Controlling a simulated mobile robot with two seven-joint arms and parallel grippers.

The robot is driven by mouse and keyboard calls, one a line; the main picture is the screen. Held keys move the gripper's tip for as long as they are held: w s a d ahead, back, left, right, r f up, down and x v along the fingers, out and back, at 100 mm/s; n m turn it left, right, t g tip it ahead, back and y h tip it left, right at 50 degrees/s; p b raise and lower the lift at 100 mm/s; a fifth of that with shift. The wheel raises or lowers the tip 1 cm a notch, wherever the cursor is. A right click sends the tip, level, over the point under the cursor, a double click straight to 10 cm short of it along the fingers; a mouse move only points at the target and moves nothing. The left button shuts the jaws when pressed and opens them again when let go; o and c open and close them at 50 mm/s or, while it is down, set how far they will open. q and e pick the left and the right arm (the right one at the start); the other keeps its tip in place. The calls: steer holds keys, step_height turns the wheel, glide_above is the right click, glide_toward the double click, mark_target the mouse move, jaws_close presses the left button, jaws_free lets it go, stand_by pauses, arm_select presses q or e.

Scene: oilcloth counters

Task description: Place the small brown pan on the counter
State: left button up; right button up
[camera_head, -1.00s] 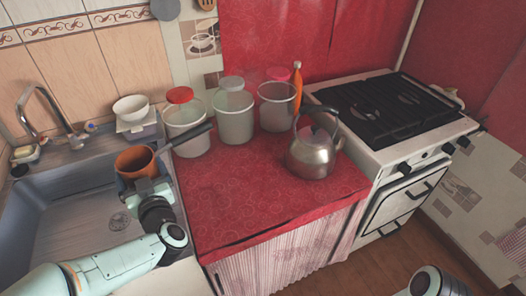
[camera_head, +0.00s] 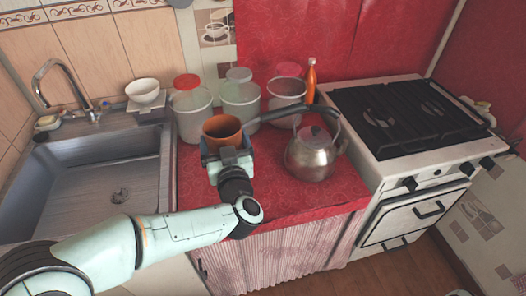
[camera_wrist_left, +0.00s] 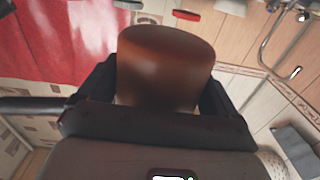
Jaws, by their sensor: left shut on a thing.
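The small brown pan (camera_head: 222,128) has a long dark handle that points right toward the kettle. My left gripper (camera_head: 226,155) is shut on the pan's body, over the left part of the red counter (camera_head: 282,198). In the left wrist view the pan (camera_wrist_left: 165,65) sits between the two dark fingers (camera_wrist_left: 160,95). The head view does not clearly show whether the pan's base touches the counter. My right gripper is not in view.
A metal kettle (camera_head: 312,155) stands right of the pan. Several lidded containers, one of them a clear canister (camera_head: 240,105), line the back. The sink (camera_head: 95,175) is left, the stove (camera_head: 395,120) right. The counter's front is clear.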

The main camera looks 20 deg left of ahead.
arm_select(q)
step_height(320, 180, down, 5)
steer(key=shift+f+b, duration=0.1)
steer(key=shift+b, duration=0.85)
steer(key=shift+f+b, duration=2.4)
steer(key=shift+f, duration=4.85)
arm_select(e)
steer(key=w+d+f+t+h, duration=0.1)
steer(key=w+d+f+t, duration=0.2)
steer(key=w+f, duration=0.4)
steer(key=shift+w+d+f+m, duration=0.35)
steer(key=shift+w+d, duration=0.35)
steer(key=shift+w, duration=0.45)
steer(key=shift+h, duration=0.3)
arm_select(q)
steer(key=shift+f, duration=0.2)
steer(key=o, duration=1.2)
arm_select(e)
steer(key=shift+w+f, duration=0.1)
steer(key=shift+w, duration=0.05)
